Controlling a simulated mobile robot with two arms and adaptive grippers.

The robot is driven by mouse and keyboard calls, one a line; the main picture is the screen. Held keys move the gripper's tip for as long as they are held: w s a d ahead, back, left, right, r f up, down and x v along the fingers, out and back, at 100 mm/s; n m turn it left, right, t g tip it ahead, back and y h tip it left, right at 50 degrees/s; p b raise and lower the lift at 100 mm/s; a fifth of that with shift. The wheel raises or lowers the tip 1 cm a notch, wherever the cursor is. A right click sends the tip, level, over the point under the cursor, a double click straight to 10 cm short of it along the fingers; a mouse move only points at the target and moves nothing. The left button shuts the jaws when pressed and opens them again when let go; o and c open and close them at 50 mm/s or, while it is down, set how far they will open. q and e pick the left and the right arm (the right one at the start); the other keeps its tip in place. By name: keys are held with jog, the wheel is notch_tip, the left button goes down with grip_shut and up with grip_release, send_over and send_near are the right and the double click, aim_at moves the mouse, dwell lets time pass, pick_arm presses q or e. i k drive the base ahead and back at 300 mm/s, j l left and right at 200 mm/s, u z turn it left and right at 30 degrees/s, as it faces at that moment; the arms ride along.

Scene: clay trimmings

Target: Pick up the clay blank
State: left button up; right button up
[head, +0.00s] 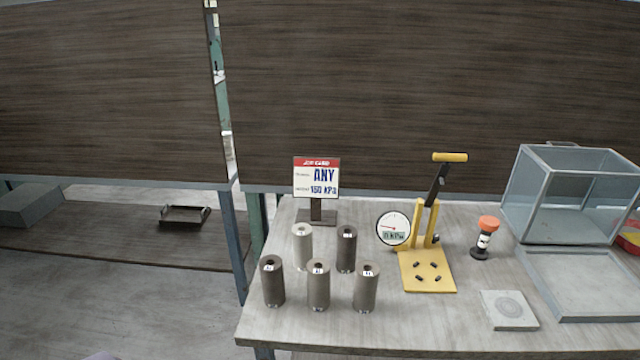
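Several upright cylinders that look like clay blanks stand at the left of the table, each with a hole in its top and a small label. In the back row are a pale grey cylinder (303,250) and a dark grey-brown cylinder (346,252). In the front row are a dark left cylinder (273,286), a lighter middle cylinder (318,290) and a grey-brown right cylinder (366,290). I cannot tell which one is meant. Neither gripper is in view.
On the table (405,325) stand a yellow press with a dial gauge (428,270), an orange-capped object (481,246), a flat grey block (509,310) and a clear-walled box (570,195). The front strip is clear. A dark tray (185,216) lies beyond, at left.

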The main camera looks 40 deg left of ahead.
aim_at(271, 267)
jog(key=u, duration=1.55)
